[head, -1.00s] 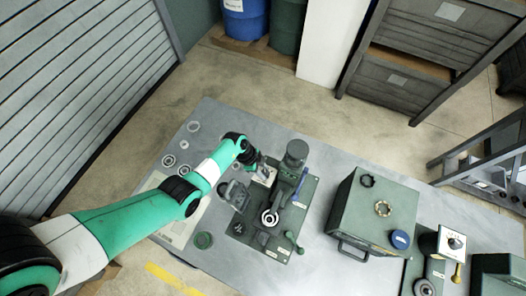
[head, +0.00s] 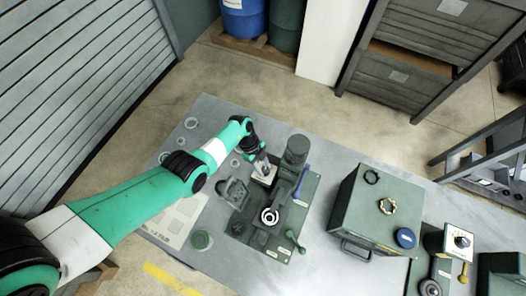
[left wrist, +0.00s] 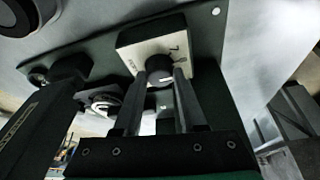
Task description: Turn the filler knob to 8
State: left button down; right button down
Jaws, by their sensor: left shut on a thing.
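The filler knob (left wrist: 157,66) is a small dark round knob on a pale square dial plate (left wrist: 139,53) in the left wrist view. A 7 shows on the plate; the other marks are too small or turned to read surely. A short white line shows on the knob near the fingers. The plate also shows in the head view (head: 263,179) on the dark green machine base. My left gripper (left wrist: 161,84) is shut on the filler knob, one finger on each side. Its fingers hide part of the knob. In the head view the left gripper (head: 261,160) is over the plate. My right gripper is out of view.
A green cylinder (head: 296,152) and a blue-handled lever (head: 301,182) stand close to the right of the gripper. A green box (head: 373,217) and a second dial box (head: 458,240) stand farther right. Loose rings (head: 191,123) lie on the table at the left.

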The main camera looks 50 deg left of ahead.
pick_arm(q)
jog(key=shift+c, duration=2.3)
grip_release()
jog(key=p+v, duration=0.6)
jog(key=v, duration=0.5)
jog(key=shift+r, duration=0.25)
jog(key=shift+a, duration=0.1)
